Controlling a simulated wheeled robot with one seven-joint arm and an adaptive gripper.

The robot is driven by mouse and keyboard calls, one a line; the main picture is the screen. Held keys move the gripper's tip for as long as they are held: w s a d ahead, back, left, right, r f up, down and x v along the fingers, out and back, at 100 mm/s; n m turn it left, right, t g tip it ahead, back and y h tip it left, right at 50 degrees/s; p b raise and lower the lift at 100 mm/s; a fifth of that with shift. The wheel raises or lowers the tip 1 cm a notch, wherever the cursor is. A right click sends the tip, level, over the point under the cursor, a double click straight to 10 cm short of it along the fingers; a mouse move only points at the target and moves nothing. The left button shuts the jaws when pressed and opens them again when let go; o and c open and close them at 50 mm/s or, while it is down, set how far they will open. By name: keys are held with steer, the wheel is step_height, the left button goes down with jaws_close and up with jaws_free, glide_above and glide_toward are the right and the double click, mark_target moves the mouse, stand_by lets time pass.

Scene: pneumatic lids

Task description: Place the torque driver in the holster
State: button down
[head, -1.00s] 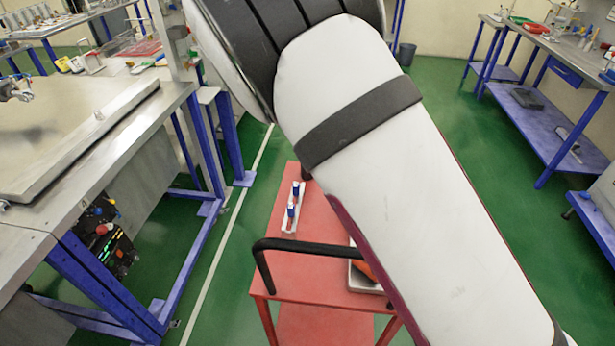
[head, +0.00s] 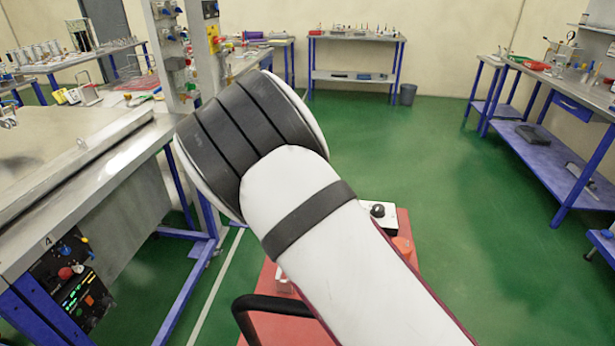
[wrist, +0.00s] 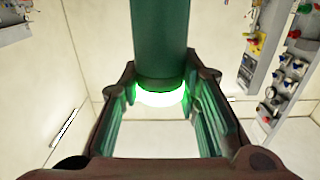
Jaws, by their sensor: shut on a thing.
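In the wrist view, my gripper (wrist: 160,82) has its two dark jaws with green inner pads shut on the torque driver (wrist: 160,40), a thick dark-green cylinder. The driver extends out of the top of the picture, and its lower end carries a bright green glowing ring. In the head view my own white arm fills the centre and hides the gripper and driver. I cannot make out the holster for certain in either view.
A red cart (head: 262,287) stands close in front, partly behind my arm, with a black handle (head: 272,302). A steel bench (head: 90,175) with blue legs is on the left, beside a post with fittings (head: 178,60). Green floor (head: 450,180) is clear at right.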

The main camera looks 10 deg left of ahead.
steer(key=shift+f, duration=2.95)
steer(key=c, duration=1.2)
jaws_free()
steer(key=shift+f, duration=0.1)
steer(key=s, duration=1.2)
steer(key=shift+a+p, duration=0.15)
steer(key=shift+p, duration=0.15)
